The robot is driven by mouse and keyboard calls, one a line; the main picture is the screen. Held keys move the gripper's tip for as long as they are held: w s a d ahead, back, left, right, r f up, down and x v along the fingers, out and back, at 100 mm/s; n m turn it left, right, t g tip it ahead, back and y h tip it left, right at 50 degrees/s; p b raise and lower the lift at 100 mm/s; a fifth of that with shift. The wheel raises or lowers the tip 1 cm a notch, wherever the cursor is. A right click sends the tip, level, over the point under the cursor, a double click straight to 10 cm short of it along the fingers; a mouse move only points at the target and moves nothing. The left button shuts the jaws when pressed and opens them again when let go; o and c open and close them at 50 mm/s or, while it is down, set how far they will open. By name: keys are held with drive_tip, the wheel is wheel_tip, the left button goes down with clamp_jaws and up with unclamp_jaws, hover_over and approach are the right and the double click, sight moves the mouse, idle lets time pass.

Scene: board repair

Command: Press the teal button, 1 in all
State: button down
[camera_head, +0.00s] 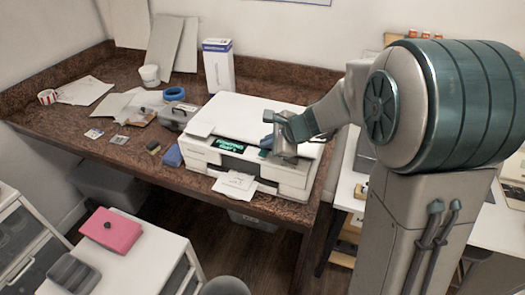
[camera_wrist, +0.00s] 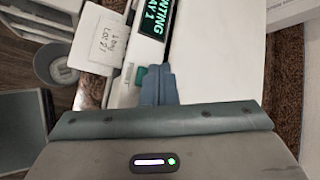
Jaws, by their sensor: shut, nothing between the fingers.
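A white printer (camera_head: 246,172) stands on the brown counter, its small screen (camera_head: 229,145) lit with green text. In the wrist view the screen (camera_wrist: 153,18) reads "...NTING ...AY 1". The teal button (camera_wrist: 140,75) is a small green-teal square on the printer's front panel, below the screen in that view. My gripper (camera_wrist: 159,72) is shut and empty, its blue-grey fingertips just right of the button and partly over its edge. I cannot tell whether they touch it. In the head view my gripper (camera_head: 266,148) is at the printer's front, right of the screen; the button is hidden there.
A paper slip (camera_head: 235,185) with handwriting sticks out of the printer's front; it also shows in the wrist view (camera_wrist: 102,38). A blue block (camera_head: 173,156) and a grey case (camera_head: 178,117) lie left of the printer. A white box (camera_head: 218,68) stands behind it.

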sight(267, 154)
drive_tip(key=shift+r+p, duration=1.9)
drive_tip(key=shift+r, duration=0.6)
drive_tip(key=s+d+r+n+h, duration=0.1)
drive_tip(key=s+d+n, duration=0.3)
drive_tip(key=s, duration=0.4)
drive_tip(key=s+d+r+n+g+h, duration=0.1)
drive_tip(key=s+d+n+h, duration=0.2)
drive_tip(key=s+d+n, duration=0.2)
drive_tip(key=s+d+r+n+h, duration=0.2)
drive_tip(key=s+d+n, duration=0.3)
drive_tip(key=s, duration=0.7)
drive_tip(key=n+h, duration=0.1)
drive_tip(key=n, duration=0.1)
drive_tip(key=shift+d+n+g, duration=0.2)
drive_tip(key=shift+n+g, duration=0.1)
drive_tip(key=shift+g, duration=0.1)
